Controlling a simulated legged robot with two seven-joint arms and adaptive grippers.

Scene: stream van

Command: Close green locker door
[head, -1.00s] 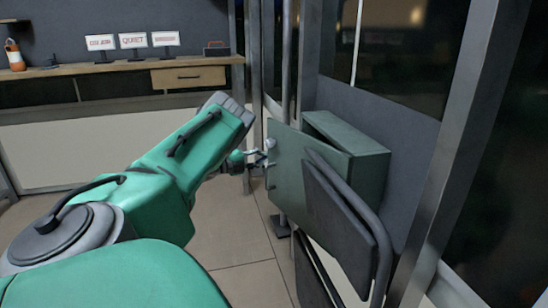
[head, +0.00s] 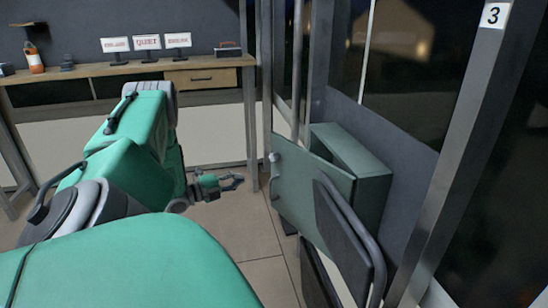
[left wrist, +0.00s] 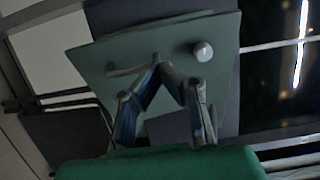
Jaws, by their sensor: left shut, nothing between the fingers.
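The green locker (head: 372,190) is a box against the wall at the right in the head view. Its door (head: 300,185) stands open, its free edge swung out to the left, with a pale round knob (head: 275,157) near its upper left corner. My left gripper (head: 238,181) is shut and empty, left of the door and apart from it. In the left wrist view the door panel (left wrist: 225,85) lies beyond the fingers, with the knob (left wrist: 203,52) and a short bar showing. My right gripper is not in view.
A dark folded seat with a grey tube frame (head: 362,235) stands in front of the door's lower right part. A wooden desk (head: 110,84) with several small signs runs along the back. A metal post (head: 250,130) stands behind my gripper. The tiled floor between is clear.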

